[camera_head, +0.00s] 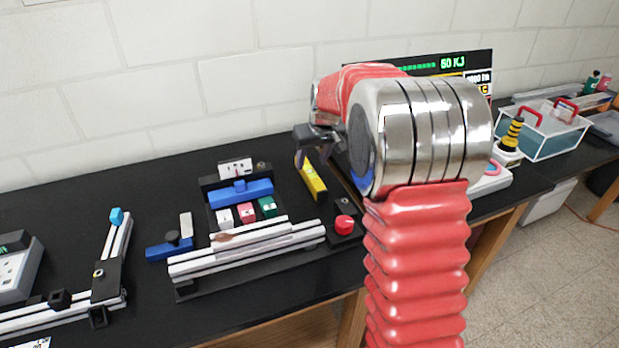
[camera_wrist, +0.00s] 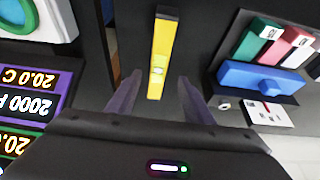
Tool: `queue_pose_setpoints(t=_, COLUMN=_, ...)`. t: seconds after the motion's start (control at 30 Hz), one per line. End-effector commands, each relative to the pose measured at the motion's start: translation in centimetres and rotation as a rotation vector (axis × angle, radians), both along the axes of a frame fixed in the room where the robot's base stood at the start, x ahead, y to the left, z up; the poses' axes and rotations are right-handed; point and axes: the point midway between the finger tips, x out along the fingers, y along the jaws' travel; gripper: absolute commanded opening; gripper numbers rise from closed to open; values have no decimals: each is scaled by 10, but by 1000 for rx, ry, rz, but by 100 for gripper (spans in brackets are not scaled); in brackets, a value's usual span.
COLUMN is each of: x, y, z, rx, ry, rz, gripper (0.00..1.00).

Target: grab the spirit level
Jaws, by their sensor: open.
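The spirit level is a yellow bar (camera_head: 312,181) lying on the black bench top in the head view, right of the blue block fixture. In the wrist view the spirit level (camera_wrist: 162,60) runs away from me, with its pale vial near its closer end. My gripper (camera_head: 318,145) is above the level's far end in the head view. In the wrist view my gripper (camera_wrist: 157,95) is open, with one dark finger on each side of the level's line. Nothing is between the fingers that I can see being held. The exact height above the level is hard to tell.
A fixture with a blue block (camera_head: 240,193) and coloured blocks stands left of the level. A red knob (camera_head: 345,224) is near its front end. White extrusion rails (camera_head: 245,250) lie in front. A display panel (camera_head: 440,64) stands behind my arm. A clear bin (camera_head: 545,130) is at right.

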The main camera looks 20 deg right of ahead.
Motion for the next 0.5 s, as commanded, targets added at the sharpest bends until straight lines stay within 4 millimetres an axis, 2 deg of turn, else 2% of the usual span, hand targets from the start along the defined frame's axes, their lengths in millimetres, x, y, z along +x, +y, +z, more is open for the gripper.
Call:
queue_pose_setpoints(t=0.1, x=6, y=0, z=-15, rx=0, ry=1, rz=0, gripper=47)
queue_pose_setpoints(t=0.2, x=8, y=0, z=-20, rx=0, ry=0, rz=0, gripper=47)
queue_pose_setpoints(t=0.5, x=9, y=-1, z=-21, rx=0, ry=-1, rz=0, gripper=47)
